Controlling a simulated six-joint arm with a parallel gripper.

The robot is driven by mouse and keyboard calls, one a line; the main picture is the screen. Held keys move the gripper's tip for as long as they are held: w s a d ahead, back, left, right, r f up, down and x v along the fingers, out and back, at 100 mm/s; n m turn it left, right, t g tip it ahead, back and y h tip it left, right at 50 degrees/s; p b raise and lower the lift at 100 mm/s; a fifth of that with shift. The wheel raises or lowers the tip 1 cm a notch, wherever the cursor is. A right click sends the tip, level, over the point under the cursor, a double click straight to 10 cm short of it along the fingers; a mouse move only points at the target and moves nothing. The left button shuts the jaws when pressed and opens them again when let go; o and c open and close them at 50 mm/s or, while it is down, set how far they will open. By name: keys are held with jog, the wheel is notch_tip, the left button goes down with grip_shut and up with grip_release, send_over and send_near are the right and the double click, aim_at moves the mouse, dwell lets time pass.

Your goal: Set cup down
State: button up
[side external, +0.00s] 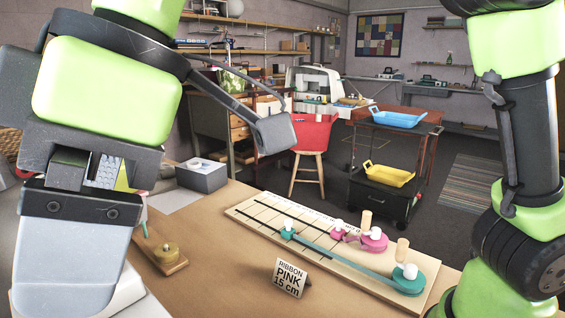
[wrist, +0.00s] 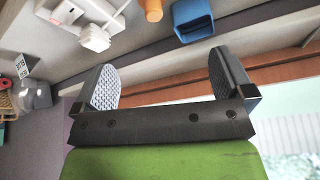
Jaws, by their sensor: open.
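My gripper (wrist: 162,65) is open in the wrist view, with its two grey ribbed fingers apart and nothing between them. In the side external view it is large and close at the left, and one pale grey finger hides what is behind it. I cannot make out a clear cup in either view. A blue open-topped container (wrist: 192,20) shows at the top of the wrist view, beyond the fingers and apart from them; I cannot tell whether it is a cup.
The table holds a ruled board (side external: 250,213) with teal ribbon (side external: 350,264) and pink ribbon (side external: 373,240). A sign (side external: 289,278) reads "RIBBON PINK 15 cm". A grey box (side external: 203,178) stands at the table's back left. Bare tabletop lies between box and sign.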

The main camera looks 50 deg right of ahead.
jog(key=s+d+m+t, duration=0.2)
jog(key=d+m, duration=0.5)
jog(key=d, duration=0.4)
jog(key=s+d+m+t+h, duration=0.1)
jog(key=s+d+m+t, duration=0.2)
jog(key=d+m, duration=0.4)
jog(key=d, duration=0.4)
jog(key=shift+d+r+h, duration=0.2)
jog(key=shift+d+h, duration=0.1)
jog(key=shift+d, duration=0.1)
jog(key=s+d+f+m, duration=0.2)
jog(key=m, duration=0.1)
jog(key=s+d+f+m+t+h, duration=0.1)
jog(key=shift+s+d+m, duration=0.25)
jog(key=shift+s+m, duration=0.15)
jog(key=shift+w+a, duration=0.1)
